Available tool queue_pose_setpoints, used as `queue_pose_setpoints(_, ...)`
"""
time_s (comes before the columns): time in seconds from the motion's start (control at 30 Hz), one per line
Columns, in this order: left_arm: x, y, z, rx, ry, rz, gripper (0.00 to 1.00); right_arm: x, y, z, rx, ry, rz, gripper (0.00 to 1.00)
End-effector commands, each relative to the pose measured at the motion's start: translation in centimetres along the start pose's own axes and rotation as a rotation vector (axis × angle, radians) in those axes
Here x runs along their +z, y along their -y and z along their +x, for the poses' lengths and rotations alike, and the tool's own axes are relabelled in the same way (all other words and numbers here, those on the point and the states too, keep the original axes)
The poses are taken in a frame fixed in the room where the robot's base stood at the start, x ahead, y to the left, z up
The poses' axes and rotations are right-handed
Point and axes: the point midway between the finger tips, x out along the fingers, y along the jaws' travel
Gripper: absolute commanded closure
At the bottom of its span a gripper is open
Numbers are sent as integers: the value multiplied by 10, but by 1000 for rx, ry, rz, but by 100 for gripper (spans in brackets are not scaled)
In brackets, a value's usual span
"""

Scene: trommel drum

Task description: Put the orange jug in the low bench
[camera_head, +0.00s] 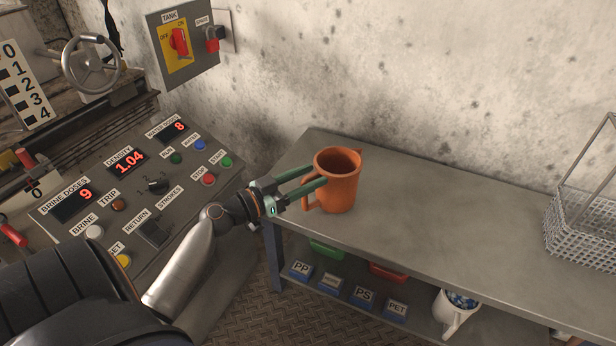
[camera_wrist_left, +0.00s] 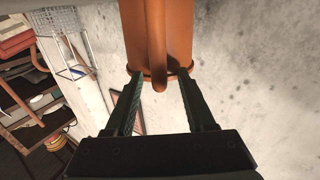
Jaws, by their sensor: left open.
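The orange jug (camera_head: 340,190) stands upright near the left end of the top of the grey low bench (camera_head: 430,220). Its open mouth faces up and its handle points left, toward my left gripper. My left gripper (camera_head: 316,177) is open, with its two green fingers reaching to the jug's handle side. In the left wrist view, the jug (camera_wrist_left: 172,35) fills the top middle, and the gripper's fingertips (camera_wrist_left: 161,74) lie either side of the handle's line. Whether the fingers touch the jug I cannot tell. My right gripper is not in view.
A wire basket (camera_head: 585,225) stands on the bench's right end. Below, a shelf holds blue labelled bins (camera_head: 363,297) and a white container (camera_head: 452,312). A control panel (camera_head: 140,180) with buttons is on the left. The bench top between jug and basket is clear.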

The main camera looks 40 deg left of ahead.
Motion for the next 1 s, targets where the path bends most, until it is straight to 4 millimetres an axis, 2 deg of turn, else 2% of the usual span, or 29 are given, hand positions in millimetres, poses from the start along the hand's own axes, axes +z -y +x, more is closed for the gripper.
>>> queue_pose_setpoints(0.17,1,0,-6,-1,2,-2,45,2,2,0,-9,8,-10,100)
queue_pose_setpoints(0.27,2,0,-22,-2,3,-2,45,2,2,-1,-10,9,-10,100)
queue_pose_setpoints(0.5,1,0,-76,-3,3,-4,45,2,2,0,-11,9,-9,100)
queue_pose_setpoints(0.7,0,0,-110,-1,1,-2,45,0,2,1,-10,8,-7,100)
queue_pose_setpoints(0.87,-2,0,-123,-1,0,-1,45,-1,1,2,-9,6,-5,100)
queue_pose_setpoints(1.0,-14,-1,-125,0,-1,2,45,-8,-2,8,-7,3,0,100)
